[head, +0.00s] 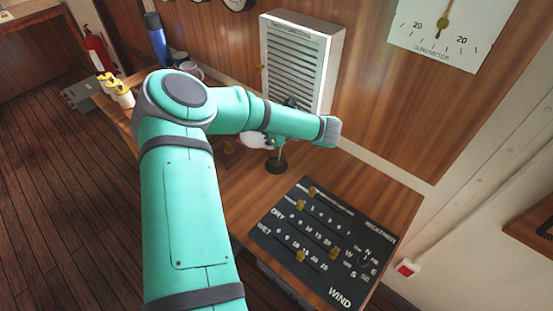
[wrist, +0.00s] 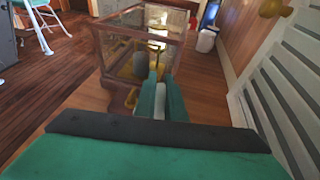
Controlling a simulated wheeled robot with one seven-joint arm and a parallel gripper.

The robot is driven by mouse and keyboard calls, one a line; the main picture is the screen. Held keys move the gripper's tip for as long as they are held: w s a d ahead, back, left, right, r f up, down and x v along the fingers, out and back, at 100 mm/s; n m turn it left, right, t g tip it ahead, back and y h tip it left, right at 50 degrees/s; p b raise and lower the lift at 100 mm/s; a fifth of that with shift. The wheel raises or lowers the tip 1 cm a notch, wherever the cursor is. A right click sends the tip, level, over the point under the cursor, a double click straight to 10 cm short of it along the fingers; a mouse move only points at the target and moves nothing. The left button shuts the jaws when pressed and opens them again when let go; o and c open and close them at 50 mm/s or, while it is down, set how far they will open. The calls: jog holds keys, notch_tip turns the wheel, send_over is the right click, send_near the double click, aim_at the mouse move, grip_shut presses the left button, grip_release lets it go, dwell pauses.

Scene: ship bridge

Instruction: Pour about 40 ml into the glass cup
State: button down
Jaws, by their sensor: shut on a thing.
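In the head view my gripper (head: 272,138) is over the wooden desk, below the white louvred panel, partly covered by my arm. A white rounded thing (head: 255,141) shows beside it. In the wrist view my teal fingers (wrist: 161,100) are closed with a pale thing (wrist: 160,98) between them, mostly hidden. I cannot tell what it is or whether it is tilted. I cannot make out the glass cup for sure in either view. A pale cup-like thing (head: 190,70) stands at the far end of the desk.
A glass case with wooden frame (wrist: 104,45) stands ahead in the wrist view. A black weather panel (head: 318,240) covers the desk's near right. A blue bottle (head: 156,38) and yellow-topped bottles (head: 122,95) stand far left. The louvred panel (head: 297,62) is close behind.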

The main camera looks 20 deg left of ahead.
jog(key=shift+d+r+y+p, duration=0.3)
jog(key=shift+y+p, duration=0.1)
dwell(0.6)
jog(key=shift+s+a, duration=0.15)
jog(key=shift+a, duration=0.15)
jog(key=a+f+h, duration=0.1)
jog(key=h, duration=0.1)
jog(key=shift+a+f+h, duration=0.3)
jog(key=shift+w+f+g+h, duration=0.15)
jog(key=shift+w+g+h, duration=0.15)
jog(key=shift+h, duration=0.1)
jog(key=shift+a+h, duration=0.25)
jog(key=shift+h, duration=0.05)
jog(key=shift+a+h, duration=0.15)
jog(key=shift+h, duration=0.25)
jog(key=shift+a+f+h+b, duration=0.15)
jog(key=shift+f+h+b, duration=0.15)
jog(key=shift+f+h, duration=0.55)
jog(key=shift+g, duration=0.3)
